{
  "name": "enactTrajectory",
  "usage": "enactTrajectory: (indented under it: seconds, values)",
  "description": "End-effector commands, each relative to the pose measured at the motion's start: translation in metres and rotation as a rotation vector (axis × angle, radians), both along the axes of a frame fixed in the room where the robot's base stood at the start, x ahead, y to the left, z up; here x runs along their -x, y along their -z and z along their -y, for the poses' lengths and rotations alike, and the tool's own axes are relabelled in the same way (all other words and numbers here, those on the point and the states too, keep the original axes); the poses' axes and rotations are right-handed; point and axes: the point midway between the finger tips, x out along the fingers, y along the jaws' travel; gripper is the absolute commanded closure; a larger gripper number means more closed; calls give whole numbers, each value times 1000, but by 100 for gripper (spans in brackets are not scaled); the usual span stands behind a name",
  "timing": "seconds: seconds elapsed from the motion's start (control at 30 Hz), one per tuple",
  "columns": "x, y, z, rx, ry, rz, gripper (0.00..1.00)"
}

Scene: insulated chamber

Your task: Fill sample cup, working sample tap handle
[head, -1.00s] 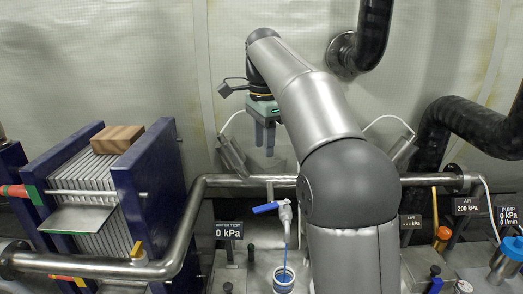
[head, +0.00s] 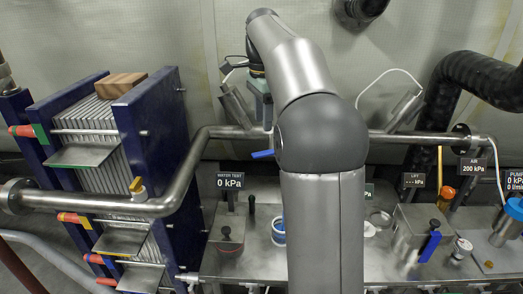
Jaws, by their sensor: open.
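The blue sample tap handle (head: 263,154) sticks out to the left from behind my arm, below the horizontal steel pipe. The tap body and spout are hidden by my arm. The sample cup (head: 278,239), white with blue on it, stands on the steel bench below, its right side covered by my arm. Whether liquid is running into it now cannot be seen. My gripper (head: 264,108) is open, above and behind the handle and apart from it. It is partly hidden behind my forearm, and its fingertips show poorly.
A steel pipe (head: 110,204) crosses the scene and bends up near the tap. A blue-framed plate stack (head: 154,150) with a wooden block (head: 118,85) stands left. A box with a blue lever (head: 430,246) and gauge displays stand right.

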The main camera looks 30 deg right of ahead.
Motion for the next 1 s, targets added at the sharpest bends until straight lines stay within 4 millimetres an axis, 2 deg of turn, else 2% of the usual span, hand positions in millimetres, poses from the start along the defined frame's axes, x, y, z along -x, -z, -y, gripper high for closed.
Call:
enactTrajectory:
  seconds: [0.03, 0.2, 0.4, 0.6, 0.83, 0.87, 1.0]
  values:
    - [1, 13, 0, -1, 0, -3, 58]
    - [1, 48, 0, -1, 0, -2, 58]
    - [0, 76, 0, -1, -1, -2, 58]
    - [0, 87, 0, 0, 0, 0, 58]
    - [0, 87, 0, 0, 0, 1, 58]
    - [0, 87, 0, 0, 0, 1, 61]
    - [0, 87, 0, 0, 0, 1, 100]
